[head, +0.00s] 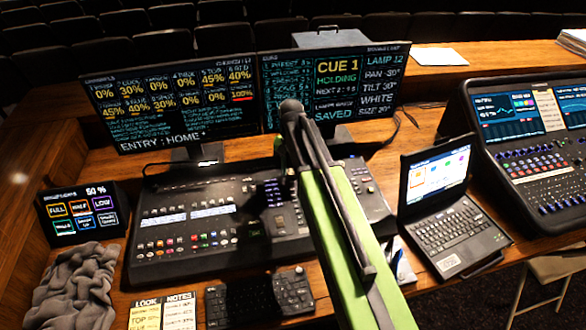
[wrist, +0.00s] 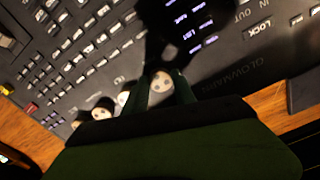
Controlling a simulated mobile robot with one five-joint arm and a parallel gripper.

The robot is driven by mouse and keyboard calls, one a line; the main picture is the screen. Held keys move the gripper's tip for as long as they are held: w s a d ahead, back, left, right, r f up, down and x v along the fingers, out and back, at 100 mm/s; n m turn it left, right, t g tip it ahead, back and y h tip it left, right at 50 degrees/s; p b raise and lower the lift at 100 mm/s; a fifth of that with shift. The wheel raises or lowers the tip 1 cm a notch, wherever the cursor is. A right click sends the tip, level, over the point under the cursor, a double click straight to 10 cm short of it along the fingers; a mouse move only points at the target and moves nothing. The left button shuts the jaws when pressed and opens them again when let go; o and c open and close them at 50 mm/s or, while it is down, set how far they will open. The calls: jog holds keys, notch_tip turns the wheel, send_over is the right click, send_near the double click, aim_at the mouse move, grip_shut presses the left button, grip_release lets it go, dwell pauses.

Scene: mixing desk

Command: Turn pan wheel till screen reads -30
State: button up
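In the head view the right monitor (head: 336,85) shows CUE 1, HOLDING, SAVED, and a column with a pan line that appears to read -30° and a tilt line of 30°. In the wrist view a pale round wheel top (wrist: 162,82) with dark dots sits between the two dark green fingers of my gripper (wrist: 163,90). The fingers appear to press on it from both sides. Two or more similar pale wheels (wrist: 103,110) are to its left. Which wheel is pan cannot be read. My green arm hides the gripper and wheels in the head view.
The lighting console (head: 210,225) fills the desk's middle. The left monitor (head: 170,105) reads ENTRY: HOME. A laptop (head: 445,210) and an audio mixer (head: 530,150) stand at right. A small touch panel (head: 82,212), grey cloth (head: 75,288) and keypad (head: 260,298) lie in front and left.

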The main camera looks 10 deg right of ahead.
aim_at(291, 171)
jog(key=o, duration=0.4)
notch_tip(291, 171, up, 17)
jog(key=p, duration=1.7)
jog(key=shift+r, duration=0.2)
